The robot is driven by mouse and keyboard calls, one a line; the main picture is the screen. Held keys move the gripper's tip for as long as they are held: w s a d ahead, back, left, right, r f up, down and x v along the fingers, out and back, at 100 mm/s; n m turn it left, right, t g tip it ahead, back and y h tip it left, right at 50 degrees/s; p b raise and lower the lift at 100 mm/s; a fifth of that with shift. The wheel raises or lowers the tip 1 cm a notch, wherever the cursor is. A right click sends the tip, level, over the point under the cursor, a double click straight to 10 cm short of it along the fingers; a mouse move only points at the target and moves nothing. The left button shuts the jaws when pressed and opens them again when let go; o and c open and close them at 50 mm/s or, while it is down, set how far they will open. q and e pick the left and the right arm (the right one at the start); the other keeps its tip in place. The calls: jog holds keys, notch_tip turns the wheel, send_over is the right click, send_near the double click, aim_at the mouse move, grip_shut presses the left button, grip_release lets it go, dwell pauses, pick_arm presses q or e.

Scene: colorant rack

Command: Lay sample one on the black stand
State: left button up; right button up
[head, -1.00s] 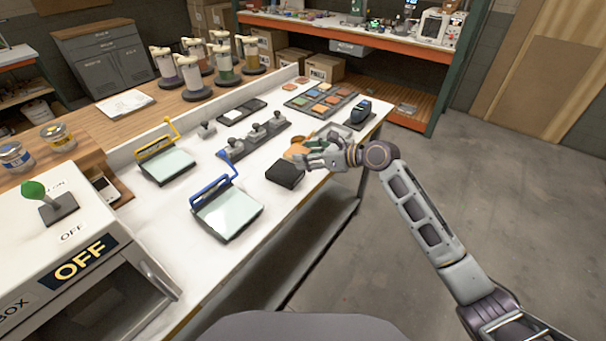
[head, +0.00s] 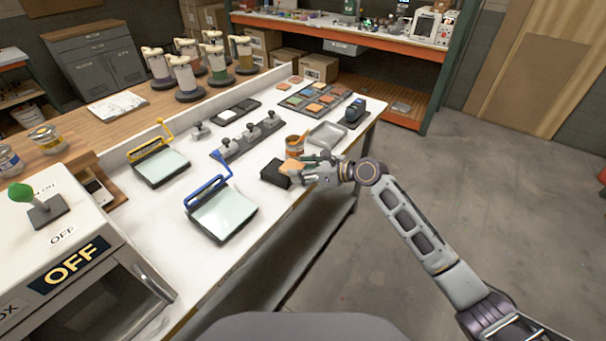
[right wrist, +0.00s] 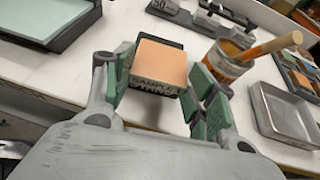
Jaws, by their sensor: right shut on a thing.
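The orange sample tile (head: 291,166) is in my right gripper (head: 308,168). It also shows in the right wrist view (right wrist: 161,64), between the green finger pads of the gripper (right wrist: 163,85), with partly readable lettering on its near edge. The black stand (head: 272,175) is a low block on the white bench. The tile is at the stand's right side in the head view, overlapping its top. I cannot tell whether tile and stand touch. A dark strip of the stand (right wrist: 178,43) shows behind the tile. My left gripper is out of view.
An orange paint can (head: 294,147) with a wooden stick stands just behind my right gripper. A metal tray (head: 327,135) lies beyond it. A blue-handled glass plate (head: 222,212) lies left of the stand. Several grey-knobbed pieces stand behind. The bench's front edge is close.

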jog(key=shift+f, duration=0.85)
jog(key=shift+f, duration=0.1)
jog(key=o, duration=0.9)
jog(key=shift+o, duration=0.2)
jog(key=v, duration=1.2)
